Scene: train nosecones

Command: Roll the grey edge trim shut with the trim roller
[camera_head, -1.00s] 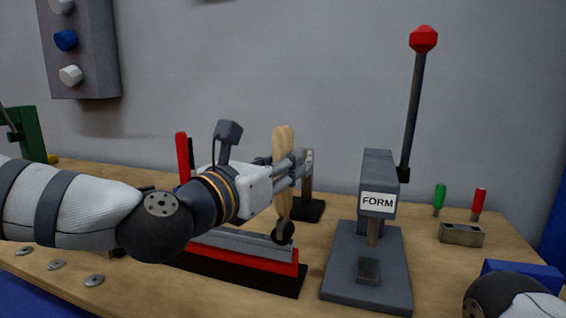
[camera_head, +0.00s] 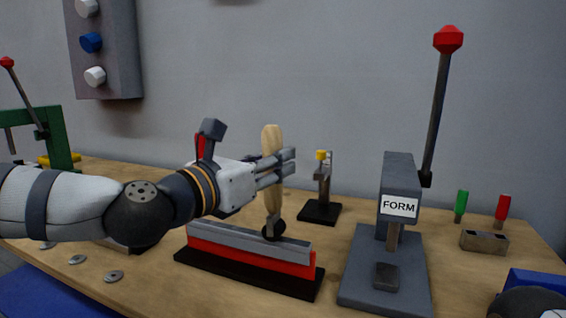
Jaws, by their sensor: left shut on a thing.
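The trim roller has a pale wooden handle (camera_head: 272,142) and a dark wheel (camera_head: 273,230) at its lower end. My left gripper (camera_head: 279,168) is shut on the roller's handle and holds it upright. The grey edge trim (camera_head: 225,236) lies along the top of a red block (camera_head: 240,253) on a black base. The roller wheel is at the trim, right of its middle, and appears to touch it. My right gripper is not in view; only a dark part of my right arm shows at the bottom right corner.
A grey press marked FORM (camera_head: 399,206) with a red-knobbed lever stands right of the trim. A small black stand (camera_head: 320,211) is behind. A metal holder (camera_head: 484,242), green and red handled tools and a blue bin (camera_head: 537,282) are at right. Washers (camera_head: 114,276) lie front left.

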